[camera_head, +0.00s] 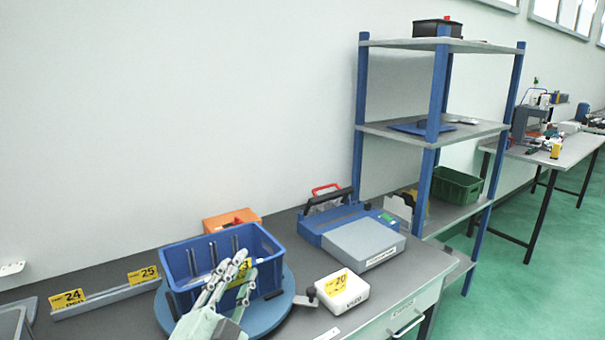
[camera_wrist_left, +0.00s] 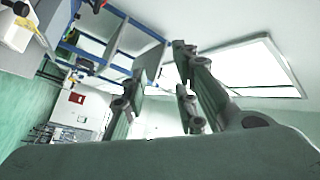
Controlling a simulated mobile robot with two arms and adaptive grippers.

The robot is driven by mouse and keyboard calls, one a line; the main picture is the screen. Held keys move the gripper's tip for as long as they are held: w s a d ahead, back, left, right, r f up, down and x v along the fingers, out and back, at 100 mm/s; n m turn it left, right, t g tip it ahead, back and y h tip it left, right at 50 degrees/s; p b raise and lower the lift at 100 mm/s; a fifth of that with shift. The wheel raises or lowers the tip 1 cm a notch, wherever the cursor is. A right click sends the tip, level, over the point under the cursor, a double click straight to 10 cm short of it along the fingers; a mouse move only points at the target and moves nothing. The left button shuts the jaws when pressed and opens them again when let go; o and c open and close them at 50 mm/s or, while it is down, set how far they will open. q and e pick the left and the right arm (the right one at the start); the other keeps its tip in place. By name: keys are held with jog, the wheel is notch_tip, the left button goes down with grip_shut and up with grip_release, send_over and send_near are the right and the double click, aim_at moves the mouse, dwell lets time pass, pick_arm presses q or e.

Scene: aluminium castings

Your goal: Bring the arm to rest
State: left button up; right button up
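My left gripper (camera_head: 237,268) shows in the head view at the lower left, in front of the blue crate (camera_head: 184,262). Its fingers point up and to the right and overlap the crate's near side in the picture. In the left wrist view my left gripper (camera_wrist_left: 165,85) has its fingers spread apart, with nothing between them. That view looks past the fingers at the ceiling, windows and the blue-posted shelf. My right gripper is not in view.
The crate stands on a round blue turntable (camera_head: 284,301) on the grey bench. A white box (camera_head: 342,294) labelled 20 lies right of it. A blue and grey case (camera_head: 364,243) lies behind. A shelf (camera_head: 434,130) stands at the bench's right end.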

pick_arm(q)
jog(key=s+a+f+n+g+y, duration=0.2)
jog(key=s+a+f+n+g, duration=0.15)
jog(key=f, duration=0.35)
jog(key=s+a+f+n+g+y, duration=0.15)
jog(key=s+f, duration=0.25)
jog(key=f, duration=0.4)
jog(key=s+a+f+n+g+y, duration=0.2)
jog(key=s+a+f+n+g, duration=0.15)
jog(key=f, duration=0.35)
jog(key=s+f+n+g+h, duration=0.1)
jog(key=s+f+g, duration=0.35)
jog(key=s, duration=0.55)
jog(key=s+f+n+g, duration=0.1)
jog(key=s+f+g, duration=0.3)
jog(key=s, duration=0.5)
jog(key=s+f+g, duration=0.1)
jog(key=s+f, duration=0.2)
jog(key=f, duration=2.6)
jog(key=s+a+f+g, duration=0.1)
jog(key=s+a+f, duration=0.2)
jog(key=s+f, duration=1.2)
jog(key=shift+s, duration=0.65)
